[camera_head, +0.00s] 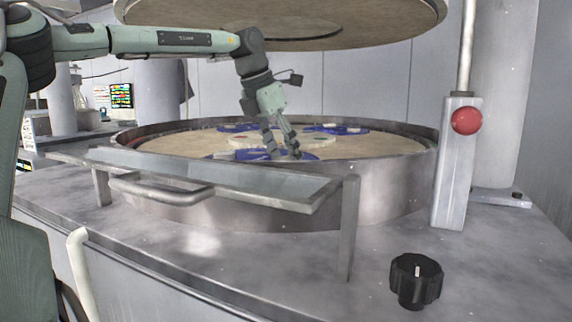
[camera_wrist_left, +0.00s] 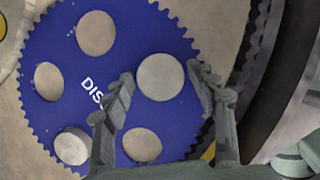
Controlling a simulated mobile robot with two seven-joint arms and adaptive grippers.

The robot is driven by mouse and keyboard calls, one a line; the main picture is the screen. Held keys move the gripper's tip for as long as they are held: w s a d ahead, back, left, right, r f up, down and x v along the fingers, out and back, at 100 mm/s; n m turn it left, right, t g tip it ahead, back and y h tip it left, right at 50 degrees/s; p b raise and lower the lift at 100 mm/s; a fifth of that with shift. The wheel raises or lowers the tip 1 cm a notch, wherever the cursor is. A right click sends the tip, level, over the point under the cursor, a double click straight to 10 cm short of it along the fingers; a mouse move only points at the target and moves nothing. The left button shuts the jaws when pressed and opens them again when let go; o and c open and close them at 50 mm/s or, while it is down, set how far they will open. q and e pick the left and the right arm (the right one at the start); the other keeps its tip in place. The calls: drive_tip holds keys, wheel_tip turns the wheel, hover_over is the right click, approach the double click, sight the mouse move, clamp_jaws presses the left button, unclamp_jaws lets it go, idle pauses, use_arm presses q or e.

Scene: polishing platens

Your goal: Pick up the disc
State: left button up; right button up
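A blue toothed carrier (camera_wrist_left: 120,75) marked "DISC" fills much of the left wrist view. A pale grey round disc (camera_wrist_left: 160,77) appears to sit in its right-hand opening. Another grey disc (camera_wrist_left: 72,147) sits in the lower-left opening. My left gripper (camera_wrist_left: 159,72) is open and empty, with its fingers on either side of the right-hand disc. Whether the fingers touch it cannot be told. In the head view my left gripper (camera_head: 284,155) points down over the near blue carrier (camera_head: 308,156), partly hidden by the rim. My right gripper is not in view.
The tan platen (camera_head: 385,146) lies inside a raised metal rim (camera_head: 390,180). A large upper plate (camera_head: 350,35) hangs above. A metal shelf with a handle (camera_head: 160,190) stands in front. A post with a red ball (camera_head: 466,120) and a black knob (camera_head: 416,280) are at right.

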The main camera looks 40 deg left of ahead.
use_arm(q)
drive_tip(key=c, duration=0.8)
